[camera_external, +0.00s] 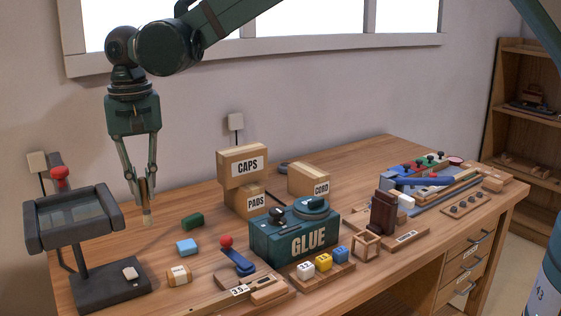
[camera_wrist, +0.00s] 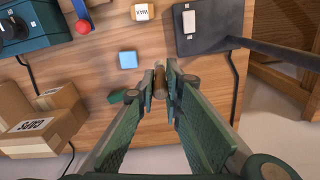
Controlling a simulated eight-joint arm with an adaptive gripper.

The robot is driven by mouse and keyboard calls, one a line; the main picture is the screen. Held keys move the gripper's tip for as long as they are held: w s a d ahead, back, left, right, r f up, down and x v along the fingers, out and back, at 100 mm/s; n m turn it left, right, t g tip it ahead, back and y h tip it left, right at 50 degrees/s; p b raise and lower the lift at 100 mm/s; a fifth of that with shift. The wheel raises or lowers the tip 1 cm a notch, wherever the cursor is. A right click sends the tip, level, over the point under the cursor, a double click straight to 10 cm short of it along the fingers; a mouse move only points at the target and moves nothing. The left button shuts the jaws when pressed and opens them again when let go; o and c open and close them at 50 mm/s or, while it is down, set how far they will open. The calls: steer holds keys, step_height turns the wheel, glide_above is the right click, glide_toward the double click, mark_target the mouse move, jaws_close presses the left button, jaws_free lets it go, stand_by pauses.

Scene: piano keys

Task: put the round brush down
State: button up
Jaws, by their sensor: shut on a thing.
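My gripper (camera_external: 145,187) hangs above the left part of the wooden table in the external view, pointing down. It is shut on the round brush (camera_external: 147,217), a small light-brown piece sticking out below the fingertips. In the wrist view the brush (camera_wrist: 160,82) shows as a brown round shape between the fingertips (camera_wrist: 160,72); most of it is hidden by the fingers. The brush is above the table, with a gap below it.
A blue block (camera_external: 187,247), a green block (camera_external: 192,221) and a WAX block (camera_external: 179,275) lie nearby. A dark stand (camera_external: 75,220) is at left. The GLUE box (camera_external: 290,236) and cartons (camera_external: 243,165) stand to the right. Bare wood (camera_wrist: 185,75) shows around the blocks.

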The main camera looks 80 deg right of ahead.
mark_target(149, 224)
steer(key=shift+f, duration=0.1)
steer(key=shift+f, duration=3)
steer(key=shift+f, duration=1.9)
steer(key=shift+f, duration=0.15)
steer(key=o, duration=0.6)
steer(key=shift+c, duration=0.2)
steer(key=shift+o, duration=1)
